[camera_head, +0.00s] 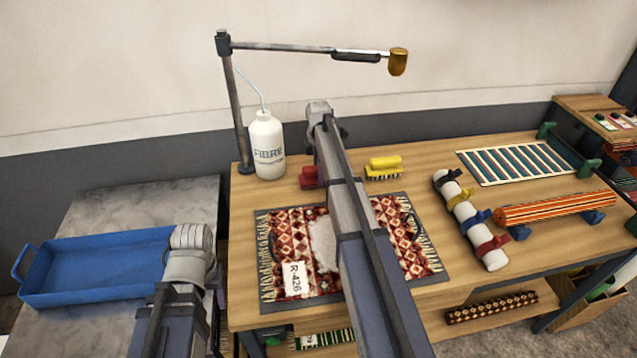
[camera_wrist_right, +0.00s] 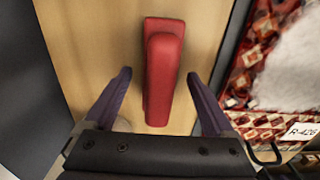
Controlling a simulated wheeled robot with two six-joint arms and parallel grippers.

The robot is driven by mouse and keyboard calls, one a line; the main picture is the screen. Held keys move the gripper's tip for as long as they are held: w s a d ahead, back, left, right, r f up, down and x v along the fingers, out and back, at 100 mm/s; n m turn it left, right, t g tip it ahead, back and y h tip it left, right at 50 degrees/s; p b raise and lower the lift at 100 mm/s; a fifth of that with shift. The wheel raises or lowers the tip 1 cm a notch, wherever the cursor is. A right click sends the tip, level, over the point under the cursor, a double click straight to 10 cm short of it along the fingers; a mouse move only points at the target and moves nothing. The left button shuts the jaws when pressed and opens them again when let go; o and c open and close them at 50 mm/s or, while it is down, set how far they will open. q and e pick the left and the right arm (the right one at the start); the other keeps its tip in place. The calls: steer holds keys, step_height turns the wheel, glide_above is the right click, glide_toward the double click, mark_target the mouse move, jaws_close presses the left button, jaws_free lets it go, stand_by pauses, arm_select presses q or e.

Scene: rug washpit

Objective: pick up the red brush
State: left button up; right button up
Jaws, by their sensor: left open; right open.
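The red brush (camera_head: 309,177) lies on the wooden table behind the patterned rug, partly hidden by my right arm in the head view. In the right wrist view the red brush (camera_wrist_right: 163,70) runs lengthwise up the picture between the fingers of my right gripper (camera_wrist_right: 159,74). These fingers are open, one on each side, with gaps to the brush. In the head view the right gripper's fingers are hidden. My left gripper (camera_head: 188,250) is at the right end of the blue tray, far from the brush; its fingertips do not show clearly.
A yellow brush (camera_head: 384,168) stands right of my right arm. A white bottle (camera_head: 268,146) and a lamp post (camera_head: 240,115) stand left of the red brush. The rug (camera_head: 285,237) lies in front. A blue tray (camera_head: 95,268) sits on the grey bench.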

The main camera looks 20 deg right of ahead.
step_height(320, 180, down, 2)
steer(key=shift+f+b, duration=0.15)
steer(key=shift+b, duration=0.5)
jaws_close()
